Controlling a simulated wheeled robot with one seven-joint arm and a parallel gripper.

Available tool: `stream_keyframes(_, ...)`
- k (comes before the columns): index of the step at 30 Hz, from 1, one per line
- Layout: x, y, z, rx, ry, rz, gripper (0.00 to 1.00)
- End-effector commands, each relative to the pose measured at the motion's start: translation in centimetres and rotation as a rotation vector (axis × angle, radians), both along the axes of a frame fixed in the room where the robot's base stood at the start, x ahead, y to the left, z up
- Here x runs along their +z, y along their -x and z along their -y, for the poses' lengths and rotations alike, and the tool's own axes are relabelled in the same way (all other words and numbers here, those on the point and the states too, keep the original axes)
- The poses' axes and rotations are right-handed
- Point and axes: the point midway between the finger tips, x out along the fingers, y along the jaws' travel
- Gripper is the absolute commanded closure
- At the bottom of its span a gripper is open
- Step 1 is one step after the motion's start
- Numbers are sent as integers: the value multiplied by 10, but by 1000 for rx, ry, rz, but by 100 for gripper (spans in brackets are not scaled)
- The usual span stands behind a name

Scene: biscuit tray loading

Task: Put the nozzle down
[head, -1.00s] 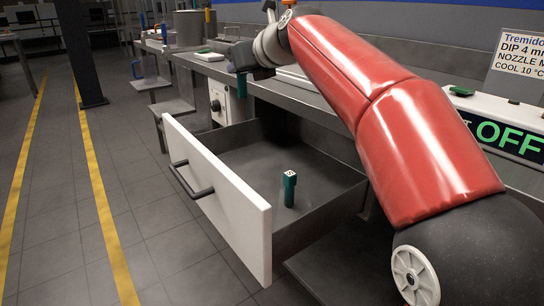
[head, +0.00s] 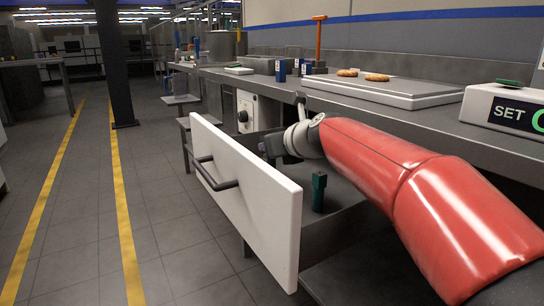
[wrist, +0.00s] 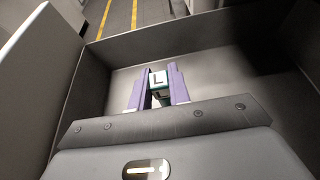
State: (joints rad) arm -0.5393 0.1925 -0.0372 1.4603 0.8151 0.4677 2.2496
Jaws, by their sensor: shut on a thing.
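My gripper (wrist: 157,86) is shut on a nozzle (wrist: 158,78), its purple fingers one on each side. The nozzle has a white top marked L and a dark teal body, mostly hidden between the fingers. It is inside the open drawer (wrist: 215,60); I cannot tell whether it touches the floor. In the head view the wrist end reaches down behind the white drawer front (head: 250,190), which hides the fingers and the held nozzle. A second, dark green nozzle (head: 318,193) stands upright in the drawer, nearer to me.
The worktop above the drawer holds a grey tray-like slab (head: 385,92) with biscuits (head: 377,77), blue containers (head: 280,70) and a display box (head: 505,105). Bare drawer floor shows around the fingers.

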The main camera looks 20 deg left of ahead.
Motion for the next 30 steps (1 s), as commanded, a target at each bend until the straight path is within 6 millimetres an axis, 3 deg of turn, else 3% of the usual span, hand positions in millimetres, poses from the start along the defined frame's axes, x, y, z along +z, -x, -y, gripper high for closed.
stream_keyframes(1,-9,0,0,-1,0,0,100)
stream_keyframes(11,-10,0,0,-1,0,0,100)
stream_keyframes(12,-10,0,0,-1,0,0,79)
stream_keyframes(17,-10,0,0,0,-1,-1,60)
stream_keyframes(26,-7,0,0,0,-1,1,60)
stream_keyframes(30,0,9,11,-2,-2,3,60)
